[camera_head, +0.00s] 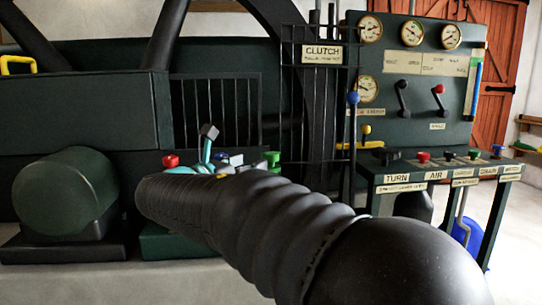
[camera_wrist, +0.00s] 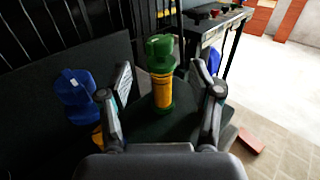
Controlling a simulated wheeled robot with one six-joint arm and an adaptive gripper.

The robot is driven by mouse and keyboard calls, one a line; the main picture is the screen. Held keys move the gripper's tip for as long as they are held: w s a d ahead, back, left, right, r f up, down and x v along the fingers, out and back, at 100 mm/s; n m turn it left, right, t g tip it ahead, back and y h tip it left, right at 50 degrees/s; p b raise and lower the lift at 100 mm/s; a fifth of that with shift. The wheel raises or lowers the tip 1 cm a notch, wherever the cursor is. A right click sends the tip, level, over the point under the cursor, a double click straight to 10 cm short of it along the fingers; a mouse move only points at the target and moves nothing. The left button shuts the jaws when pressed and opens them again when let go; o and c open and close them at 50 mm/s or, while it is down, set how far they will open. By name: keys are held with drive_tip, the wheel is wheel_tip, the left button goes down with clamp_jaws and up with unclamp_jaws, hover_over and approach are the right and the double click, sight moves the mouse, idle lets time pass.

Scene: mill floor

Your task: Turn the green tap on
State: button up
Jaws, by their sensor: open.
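The green tap (camera_wrist: 160,52) stands upright in the middle of the wrist view, with a green handle on top and a yellow-orange band on its body. In the head view, its green top (camera_head: 272,158) shows just above my arm, which hides the rest. My gripper (camera_wrist: 171,84) is open in the wrist view, with one finger to each side of the tap. Gaps show between the tap and both fingers. I cannot tell exactly how far the fingertips are from it in depth.
A blue tap (camera_wrist: 75,90) stands just left of my left finger. A red tap (camera_head: 170,160) shows at the left of the group. On the right are a labelled bench (camera_head: 398,179) with several coloured knobs and a gauge panel (camera_head: 420,125). A blue-knobbed lever (camera_head: 352,98) rises between.

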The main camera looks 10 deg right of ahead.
sight(267, 156)
drive_tip(key=x, duration=0.9)
drive_tip(key=shift+w+d, duration=0.1)
drive_tip(key=shift+d, duration=0.05)
drive_tip(key=c, duration=1.2)
